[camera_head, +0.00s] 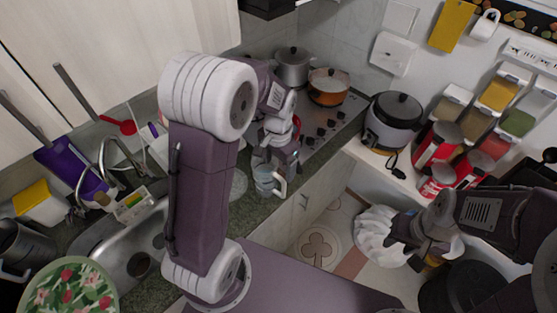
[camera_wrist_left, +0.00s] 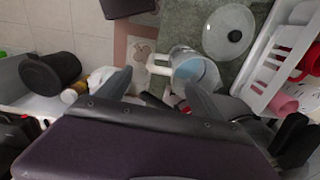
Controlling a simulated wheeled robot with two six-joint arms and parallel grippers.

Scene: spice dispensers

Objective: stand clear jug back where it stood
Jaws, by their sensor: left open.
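The clear jug (camera_head: 266,181) stands on the green countertop near its front edge, with its pale handle toward the right. In the left wrist view the jug (camera_wrist_left: 190,66) is seen from above, its handle pointing left. My left gripper (camera_head: 280,164) is right at the jug in the head view. In the left wrist view my left gripper (camera_wrist_left: 160,88) is open, with its two fingers apart near the jug and handle; I cannot tell whether they touch it. My right gripper (camera_head: 418,247) is over the floor at the right, far from the jug; its finger opening is unclear.
A glass lid (camera_wrist_left: 229,32) lies on the counter beside the jug. A white dish rack (camera_wrist_left: 270,65) with pink cups stands close by. The sink (camera_head: 125,250) is at the left, and the stove with a steel pot (camera_head: 293,68) and an orange pot (camera_head: 327,91) is behind.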

